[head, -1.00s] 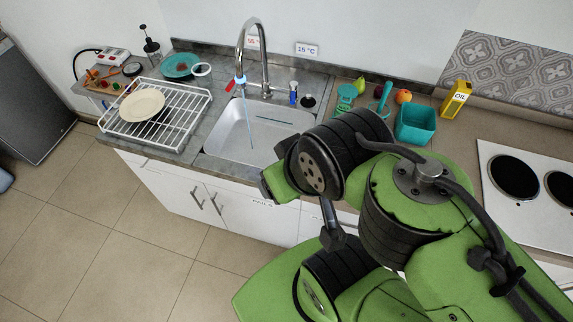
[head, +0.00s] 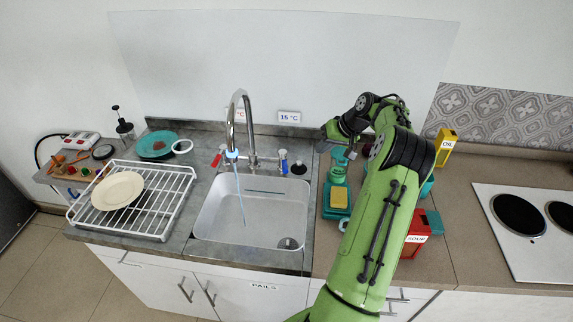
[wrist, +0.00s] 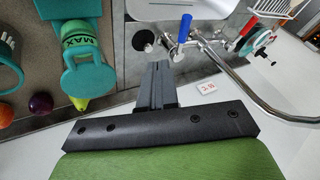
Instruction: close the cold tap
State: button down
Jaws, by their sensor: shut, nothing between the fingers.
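The cold tap's blue handle (head: 283,160) stands at the back right of the sink, under the "15 °C" label (head: 289,117). It also shows in the wrist view (wrist: 184,27), upright on its chrome base. The red handle (head: 217,156) is on the left of the tall chrome spout (head: 249,130). A bluish stream of water (head: 240,195) runs from the spout into the sink (head: 215,222). My gripper (head: 324,146) is to the right of the blue handle and apart from it. In the wrist view its fingers (wrist: 158,72) are shut and empty.
A black-topped plug (head: 298,168) stands between the blue handle and my gripper. Green containers (head: 338,170) and a yellow sponge (head: 339,226) are below my arm. A dish rack (head: 165,215) with a plate is left. The wall is close behind the tap.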

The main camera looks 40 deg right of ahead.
aim_at(286, 167)
jog(key=w+a+r+x, duration=0.1)
jog(key=a+x, duration=0.1)
jog(key=x, duration=1)
jog(key=shift+a, duration=0.35)
jog(key=shift+w+a+f+m+h+b, duration=0.1)
jog(key=shift+w+a+m+h+b, duration=0.1)
jog(key=shift+a+m+b, duration=0.3)
jog(key=shift+w+a+f+m+h+b, duration=0.1)
jog(key=shift+w+a+m+h+b, duration=0.15)
jog(key=shift+a+b, duration=0.35)
jog(key=shift+r, duration=0.15)
jog(key=shift+a, duration=0.1)
